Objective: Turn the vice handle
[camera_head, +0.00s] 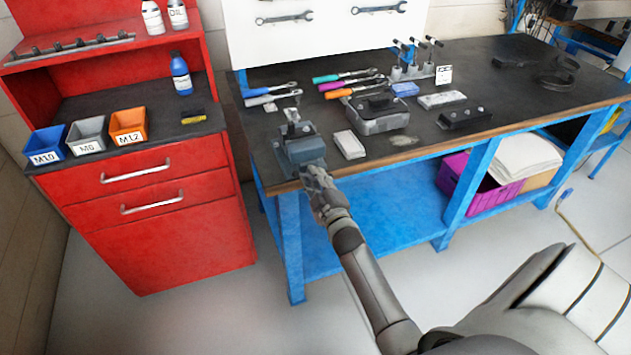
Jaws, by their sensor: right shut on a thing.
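The vice (302,148) is a blue-grey block with a lighter metal part on top. It stands at the front left corner of the dark workbench (450,75). My right gripper (314,174) is at the front face of the vice, at the bench's front edge. It is shut on the vice handle, which the fingers mostly hide. I cannot tell the handle's angle. My right arm reaches up to it from the lower right. My left gripper does not show.
A white box (348,145) and a grey metal case (378,115) stand just right of the vice. Coloured-handled tools (345,77) lie behind. A red cabinet (160,215) with small bins stands at left. A purple crate (480,190) sits on the lower shelf. The floor in front is clear.

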